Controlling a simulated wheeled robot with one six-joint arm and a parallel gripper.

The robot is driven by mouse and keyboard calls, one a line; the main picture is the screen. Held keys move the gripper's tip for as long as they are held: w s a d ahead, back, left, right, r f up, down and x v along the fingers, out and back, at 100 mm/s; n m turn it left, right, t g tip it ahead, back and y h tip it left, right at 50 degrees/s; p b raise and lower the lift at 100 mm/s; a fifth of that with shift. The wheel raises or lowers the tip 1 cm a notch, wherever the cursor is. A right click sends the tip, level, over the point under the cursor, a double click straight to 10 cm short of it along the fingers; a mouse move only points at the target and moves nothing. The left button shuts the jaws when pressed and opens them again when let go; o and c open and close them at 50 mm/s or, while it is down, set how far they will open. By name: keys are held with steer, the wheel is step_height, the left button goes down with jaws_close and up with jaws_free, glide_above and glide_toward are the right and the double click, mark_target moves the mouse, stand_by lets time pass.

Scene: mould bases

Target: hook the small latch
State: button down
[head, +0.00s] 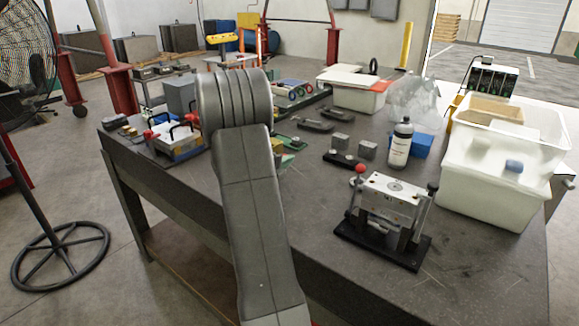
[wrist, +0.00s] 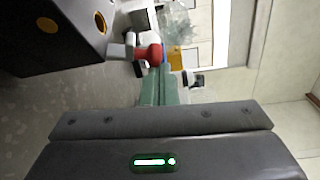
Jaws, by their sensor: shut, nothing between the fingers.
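In the head view, a metal mould base (head: 388,200) stands on a black plate at the right front of the bench, with a red ball knob (head: 360,168) on its left side. A second clamp-like unit (head: 182,142) with black handles and a red knob (head: 148,134) stands at the left. In the wrist view, my gripper (wrist: 160,76) has its green fingers together and empty. A red knob (wrist: 150,53) on a metal lever shows just beyond the fingertips; I cannot tell if they touch. In the head view my arm hides most of the gripper.
A dark block with orange-rimmed holes (wrist: 60,30) is at the upper left of the wrist view. In the head view, a white bottle (head: 400,143), a blue box (head: 424,146) and white bins (head: 487,185) stand behind and right of the mould base. The bench's front right is clear.

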steer(key=shift+w+a+r+n+t+h+b, duration=0.15)
steer(key=shift+a+n+t+b, duration=0.15)
steer(key=shift+a+n+b, duration=0.35)
steer(key=shift+w+a+r+n+t+h+b, duration=0.1)
steer(key=shift+a+r+n+t+h+b, duration=0.15)
steer(key=shift+a+n+b, duration=0.4)
steer(key=shift+w+a+r+n+t+h+b, duration=0.1)
steer(key=shift+a+n+t+b, duration=0.35)
steer(key=shift+n+b, duration=0.3)
